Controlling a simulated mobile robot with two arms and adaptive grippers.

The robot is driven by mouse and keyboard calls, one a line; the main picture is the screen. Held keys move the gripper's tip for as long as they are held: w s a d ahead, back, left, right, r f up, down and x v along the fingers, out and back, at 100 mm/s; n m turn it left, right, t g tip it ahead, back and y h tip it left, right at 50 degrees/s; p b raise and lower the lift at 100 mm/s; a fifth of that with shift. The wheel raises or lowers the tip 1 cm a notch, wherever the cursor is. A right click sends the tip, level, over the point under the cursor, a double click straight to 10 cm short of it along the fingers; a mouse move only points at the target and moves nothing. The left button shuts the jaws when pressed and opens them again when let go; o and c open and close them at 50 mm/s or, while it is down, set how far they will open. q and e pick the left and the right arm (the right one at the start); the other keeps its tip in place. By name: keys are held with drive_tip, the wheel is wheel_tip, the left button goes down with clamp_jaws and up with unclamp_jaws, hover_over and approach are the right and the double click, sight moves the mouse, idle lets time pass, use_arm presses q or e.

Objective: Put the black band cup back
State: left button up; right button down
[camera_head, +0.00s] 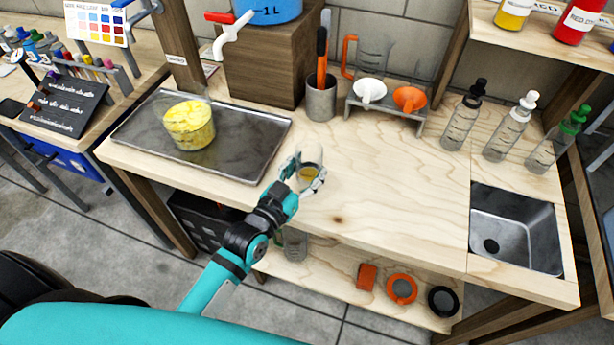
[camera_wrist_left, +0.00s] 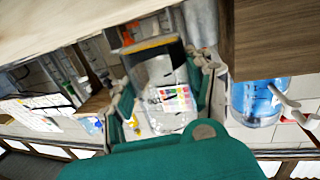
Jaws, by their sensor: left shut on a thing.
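My left gripper (camera_head: 303,180) is shut on a small clear cup (camera_head: 310,172) at the front of the workbench, right of the metal tray. The cup also shows between the fingers in the left wrist view (camera_wrist_left: 160,85), which is upside down. A thin amber layer and a dark edge show at the cup's base end; I cannot tell surely whether that dark edge is a black band. I cannot tell whether the cup touches the bench. Another clear cup (camera_head: 295,243) stands on the lower shelf, partly hidden by the bench and arm. My right gripper is not in view.
A metal tray (camera_head: 255,150) bears a yellow-filled tub (camera_head: 189,125). Behind are a wooden block (camera_head: 265,75) under a blue jug (camera_head: 268,8), a tool can (camera_head: 321,100) and a funnel rack (camera_head: 385,118). Bottles and a sink (camera_head: 515,230) lie right. The middle bench is clear.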

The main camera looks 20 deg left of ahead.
sight(306, 180)
use_arm(q)
drive_tip(key=shift+w+f, duration=0.1)
drive_tip(key=shift+f, duration=1.75)
drive_tip(key=o, duration=1.3)
drive_tip(key=shift+r, duration=0.1)
drive_tip(key=b+v, duration=0.1)
drive_tip(key=v, duration=1.1)
